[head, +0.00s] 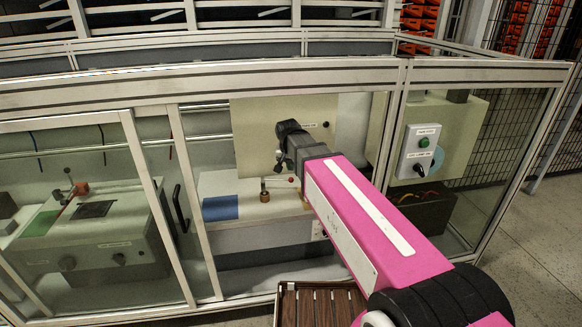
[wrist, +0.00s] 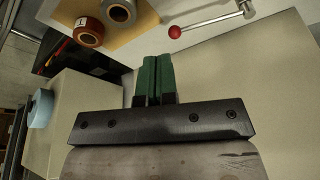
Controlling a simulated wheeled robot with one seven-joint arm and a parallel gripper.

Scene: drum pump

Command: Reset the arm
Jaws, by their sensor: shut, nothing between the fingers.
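My arm (head: 370,215) is pink and reaches from the lower right into the open section of a framed enclosure. Its black wrist (head: 290,140) is in front of a pale panel, and I cannot make out the fingers in the head view. In the wrist view my gripper (wrist: 157,60) shows two green-padded fingers pressed together, with nothing between them. A red ball knob (wrist: 174,32) on a metal lever is beyond the fingertips, apart from them. A red knob also shows in the head view (head: 291,179), below the wrist.
The enclosure's frame (head: 190,200) and clear panes surround the arm. Inside are a blue block (head: 220,207) and, right, a control box (head: 421,150) with a green button. A slatted brown surface (head: 318,303) is below.

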